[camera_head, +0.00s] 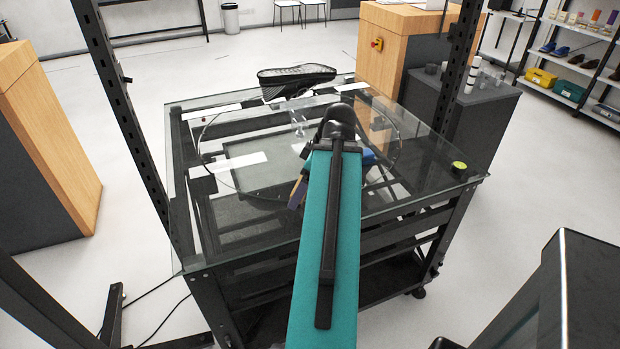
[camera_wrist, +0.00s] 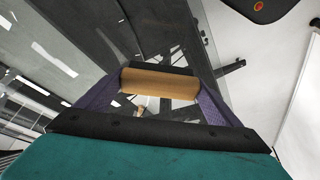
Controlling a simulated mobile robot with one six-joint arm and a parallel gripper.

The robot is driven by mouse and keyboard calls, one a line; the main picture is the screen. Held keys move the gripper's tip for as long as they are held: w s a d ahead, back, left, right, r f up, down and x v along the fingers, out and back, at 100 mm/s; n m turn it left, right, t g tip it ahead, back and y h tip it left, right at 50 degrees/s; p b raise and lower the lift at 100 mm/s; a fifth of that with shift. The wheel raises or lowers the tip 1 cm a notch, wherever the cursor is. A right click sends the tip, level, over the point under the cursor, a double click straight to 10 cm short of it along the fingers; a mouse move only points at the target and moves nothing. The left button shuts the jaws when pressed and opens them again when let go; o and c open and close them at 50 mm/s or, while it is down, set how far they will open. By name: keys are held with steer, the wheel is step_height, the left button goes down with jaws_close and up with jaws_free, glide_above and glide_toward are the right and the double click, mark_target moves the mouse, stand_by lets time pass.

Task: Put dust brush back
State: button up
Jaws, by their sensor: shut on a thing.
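My gripper (camera_head: 299,193) is over the near middle of the glass-topped turntable table (camera_head: 221,232), partly hidden behind my teal arm. In the wrist view, its purple fingers close from both sides on a tan block with a dark edge, which I take to be the dust brush (camera_wrist: 160,84). The brush lies across between the fingertips. In the head view the brush is mostly hidden, with only a small tan bit beside the purple finger. I cannot tell its height above the glass.
A black shoe (camera_head: 296,78) sits on the far side of the table. A dark cabinet (camera_head: 463,112) with cups on top stands at the right, beside a wooden cabinet (camera_head: 402,40). A yellow-topped knob (camera_head: 459,168) is at the table's right corner. Dark posts flank the table.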

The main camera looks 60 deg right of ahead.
steer(key=shift+m, duration=0.6)
steer(key=s+d, duration=0.2)
steer(key=s, duration=0.1)
steer(key=s+d, duration=0.1)
steer(key=s, duration=0.1)
steer(key=shift+f, duration=0.3)
steer(key=shift+w, duration=0.1)
steer(key=shift+w+d+r+p, duration=0.15)
steer(key=shift+w+d+p, duration=0.15)
steer(key=shift+p, duration=0.3)
steer(key=w+d+p, duration=0.1)
steer(key=p, duration=0.1)
steer(key=shift+w+d+p, duration=0.1)
steer(key=shift+d+p, duration=0.1)
steer(key=shift+p, duration=0.2)
steer(key=w+d+p, duration=0.1)
steer(key=w+d, duration=0.2)
steer(key=w+d+f+p, duration=0.1)
steer(key=w+d, duration=0.2)
steer(key=w+d+p, duration=0.1)
steer(key=w+d, duration=0.2)
steer(key=shift+d+f, duration=0.2)
steer(key=shift+f, duration=0.2)
steer(key=shift+w, duration=0.1)
steer(key=shift+f, duration=0.1)
steer(key=shift+f+h+p, duration=0.3)
steer(key=shift+f+p, duration=0.5)
steer(key=shift+f, duration=0.85)
